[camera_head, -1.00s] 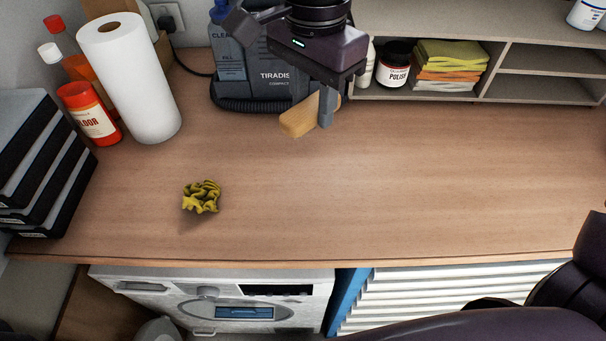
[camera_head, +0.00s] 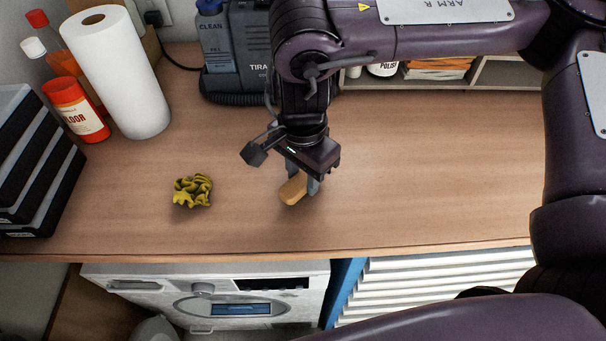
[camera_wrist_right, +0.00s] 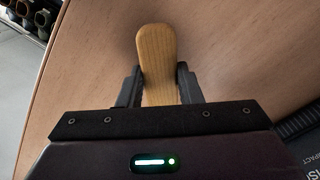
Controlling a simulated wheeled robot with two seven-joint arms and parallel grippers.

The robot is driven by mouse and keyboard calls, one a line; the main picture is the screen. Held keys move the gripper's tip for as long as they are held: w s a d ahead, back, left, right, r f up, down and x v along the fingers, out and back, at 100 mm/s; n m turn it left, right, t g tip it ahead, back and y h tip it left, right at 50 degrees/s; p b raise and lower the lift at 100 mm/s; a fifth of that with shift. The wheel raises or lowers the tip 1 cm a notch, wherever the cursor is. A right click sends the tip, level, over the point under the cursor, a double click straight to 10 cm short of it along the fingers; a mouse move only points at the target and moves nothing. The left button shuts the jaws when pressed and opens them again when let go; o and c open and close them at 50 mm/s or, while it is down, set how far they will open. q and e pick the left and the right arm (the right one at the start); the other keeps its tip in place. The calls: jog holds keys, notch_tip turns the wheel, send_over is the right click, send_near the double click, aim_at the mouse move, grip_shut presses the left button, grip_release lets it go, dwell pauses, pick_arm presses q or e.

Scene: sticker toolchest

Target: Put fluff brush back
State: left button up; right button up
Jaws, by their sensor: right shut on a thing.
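The fluff brush shows as a light wooden handle (camera_head: 294,189) over the front middle of the worktop. My right gripper (camera_head: 303,178) is shut on it, with one finger on each side. In the right wrist view the wooden handle (camera_wrist_right: 158,58) sticks out between the two dark fingers (camera_wrist_right: 158,85), its rounded end pointing away. The rest of the brush is hidden behind the gripper body. I cannot tell whether the brush touches the worktop. My left gripper is not in view.
A paper roll (camera_head: 118,75), red bottle (camera_head: 77,108) and stacked black cases (camera_head: 40,165) stand at the left. A grey machine (camera_head: 237,50) and shelf (camera_head: 492,74) are at the back. The worktop's right side is clear.

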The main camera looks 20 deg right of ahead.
aim_at(303, 178)
jog(key=shift+w+f, duration=0.1)
jog(key=shift+f, duration=0.3)
jog(key=o, duration=0.8)
jog(key=shift+o, duration=0.4)
notch_tip(303, 178, up, 12)
jog(key=shift+r, duration=0.15)
